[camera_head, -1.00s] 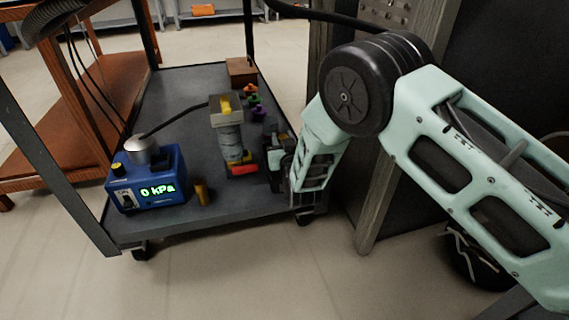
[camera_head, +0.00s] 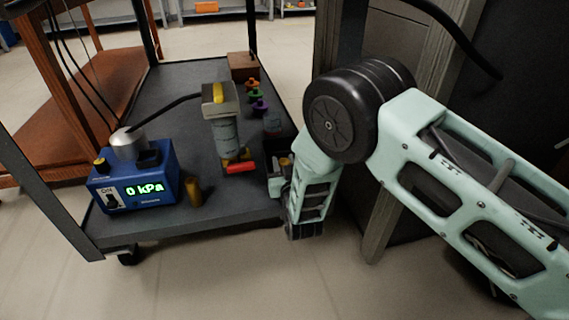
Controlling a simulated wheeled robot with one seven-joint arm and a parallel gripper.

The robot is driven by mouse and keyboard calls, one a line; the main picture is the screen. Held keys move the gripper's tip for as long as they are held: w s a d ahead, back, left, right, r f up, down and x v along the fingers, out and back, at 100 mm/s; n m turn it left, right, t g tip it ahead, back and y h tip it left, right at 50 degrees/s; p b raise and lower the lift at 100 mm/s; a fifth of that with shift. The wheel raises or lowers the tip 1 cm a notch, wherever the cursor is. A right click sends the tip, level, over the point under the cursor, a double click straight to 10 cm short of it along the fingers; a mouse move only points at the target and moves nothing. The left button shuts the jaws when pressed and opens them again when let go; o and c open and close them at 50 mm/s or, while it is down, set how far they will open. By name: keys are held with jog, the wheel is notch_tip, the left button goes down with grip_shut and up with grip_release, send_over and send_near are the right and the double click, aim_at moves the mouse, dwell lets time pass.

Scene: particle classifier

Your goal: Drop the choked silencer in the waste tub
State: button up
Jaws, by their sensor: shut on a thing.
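My gripper (camera_head: 277,184) is at the right edge of the cart, low and largely hidden by my own mint-coloured wrist. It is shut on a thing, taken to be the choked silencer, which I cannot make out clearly. A small brass-yellow patch shows just above the gripper; I cannot tell whether it is held. A separate brass cylinder (camera_head: 194,191) stands upright on the cart, beside the blue pressure unit. I cannot pick out the waste tub with certainty.
The grey cart (camera_head: 245,207) carries the blue unit (camera_head: 155,188) reading 0 kPa, a clear column (camera_head: 224,133) with a metal top, a red block (camera_head: 242,168), several coloured knobs (camera_head: 257,97) and a brown block (camera_head: 243,66). A wooden post (camera_head: 382,215) stands right of the cart.

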jog(key=o, duration=1)
jog(key=p+v, duration=0.6)
jog(key=v, duration=0.6)
jog(key=shift+r, duration=0.1)
